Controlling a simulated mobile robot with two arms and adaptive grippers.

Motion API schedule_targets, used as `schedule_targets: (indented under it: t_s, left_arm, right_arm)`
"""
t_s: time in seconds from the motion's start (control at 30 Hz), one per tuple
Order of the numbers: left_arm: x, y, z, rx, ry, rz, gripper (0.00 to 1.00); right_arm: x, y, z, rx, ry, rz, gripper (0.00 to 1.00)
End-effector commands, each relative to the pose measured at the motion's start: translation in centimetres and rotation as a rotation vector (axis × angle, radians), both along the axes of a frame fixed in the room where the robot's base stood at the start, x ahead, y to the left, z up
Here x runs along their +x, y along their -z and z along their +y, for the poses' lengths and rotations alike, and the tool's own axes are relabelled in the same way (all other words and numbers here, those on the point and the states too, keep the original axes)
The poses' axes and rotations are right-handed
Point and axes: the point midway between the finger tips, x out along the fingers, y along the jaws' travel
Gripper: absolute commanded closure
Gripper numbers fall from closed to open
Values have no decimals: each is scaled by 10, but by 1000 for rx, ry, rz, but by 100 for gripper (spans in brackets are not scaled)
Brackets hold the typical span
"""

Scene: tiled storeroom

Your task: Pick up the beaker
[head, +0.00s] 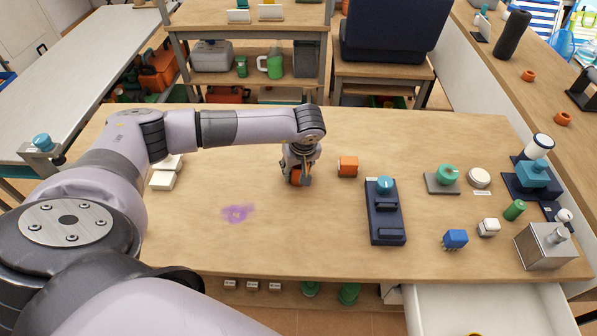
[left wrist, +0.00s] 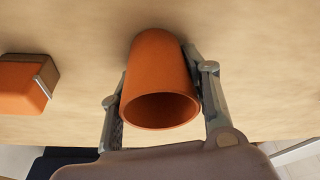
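The beaker is an orange, open-topped cup. In the head view only a little of the beaker (head: 294,176) shows under my left gripper (head: 301,177), at the middle of the wooden table. In the left wrist view the beaker (left wrist: 160,75) has its open mouth toward the camera. The fingers of my left gripper (left wrist: 160,100) lie along both of its sides, with no clear gap, so the gripper looks shut on it. The beaker seems to rest on the tabletop. My right gripper is not in view.
An orange box (head: 347,167) stands close to the right of the beaker; it also shows in the left wrist view (left wrist: 24,86). A dark device (head: 386,225) and several small items stand farther right. An open drawer (head: 490,310) juts out in front.

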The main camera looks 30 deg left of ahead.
Motion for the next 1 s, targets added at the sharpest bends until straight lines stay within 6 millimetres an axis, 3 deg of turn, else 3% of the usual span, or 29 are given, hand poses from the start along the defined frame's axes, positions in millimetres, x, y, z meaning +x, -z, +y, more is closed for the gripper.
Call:
schedule_targets:
  t_s: [0.33, 0.67, 0.87, 1.0]
  left_arm:
    - [0, 0, 0, 0, 0, 0, 82]
    - [0, -3, 0, 0, -1, -2, 83]
    - [2, -23, 0, -1, 0, -4, 83]
    - [2, -52, 0, -1, 0, -7, 83]
  right_arm:
    - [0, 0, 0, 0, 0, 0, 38]
    - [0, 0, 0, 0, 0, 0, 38]
    - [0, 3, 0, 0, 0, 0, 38]
    - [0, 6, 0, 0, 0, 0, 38]
